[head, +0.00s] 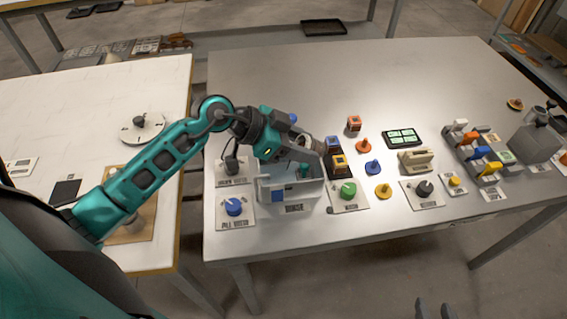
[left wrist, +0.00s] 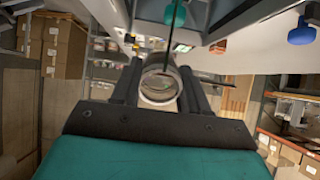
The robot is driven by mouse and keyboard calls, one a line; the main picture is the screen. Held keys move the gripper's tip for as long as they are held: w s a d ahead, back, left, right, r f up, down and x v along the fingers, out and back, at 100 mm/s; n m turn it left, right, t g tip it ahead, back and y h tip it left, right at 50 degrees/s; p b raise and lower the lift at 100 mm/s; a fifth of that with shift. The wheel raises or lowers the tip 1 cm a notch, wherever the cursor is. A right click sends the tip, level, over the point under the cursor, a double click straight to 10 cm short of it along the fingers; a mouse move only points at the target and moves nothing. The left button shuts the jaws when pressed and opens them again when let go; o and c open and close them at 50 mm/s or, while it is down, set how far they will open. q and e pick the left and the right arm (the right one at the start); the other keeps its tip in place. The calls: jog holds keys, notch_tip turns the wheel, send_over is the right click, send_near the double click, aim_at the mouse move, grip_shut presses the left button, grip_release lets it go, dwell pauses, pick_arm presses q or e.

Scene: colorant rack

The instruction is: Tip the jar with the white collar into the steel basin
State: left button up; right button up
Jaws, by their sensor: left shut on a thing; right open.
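My left gripper (head: 308,150) is shut on a jar and holds it above the back right part of a pale grey open basin (head: 263,191). The jar is mostly hidden by the fingers in the head view. In the left wrist view the jar (left wrist: 160,84) sits between the two dark fingers, its round glassy end facing the camera with a pale band at the edge. I cannot tell its exact tilt or what it contains. A teal item (head: 305,170) shows inside the basin. My right gripper (head: 434,309) is open and empty at the bottom edge, away from the table.
Orange, blue and yellow pegs stand further right, near a green-screened panel (head: 402,137). The table's back is clear.

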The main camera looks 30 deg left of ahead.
pick_arm(q)
jog(key=shift+a+f+t+h, duration=0.1)
jog(key=shift+f+t+h, duration=0.4)
jog(key=shift+f+h, duration=0.1)
dwell(0.7)
jog(key=shift+s+r+t+h, duration=0.1)
jog(key=shift+s+t+h, duration=0.05)
jog(key=shift+t+h, duration=0.45)
dwell(0.9)
jog(key=shift+s+a+t+h+b, duration=0.4)
jog(key=shift+a+h+b, duration=0.2)
jog(key=shift+h+b, duration=0.3)
dwell(0.6)
jog(key=shift+s+a+r+t+h+b, duration=0.1)
jog(key=shift+r+t+h+b, duration=0.4)
jog(key=shift+r, duration=0.35)
dwell(0.6)
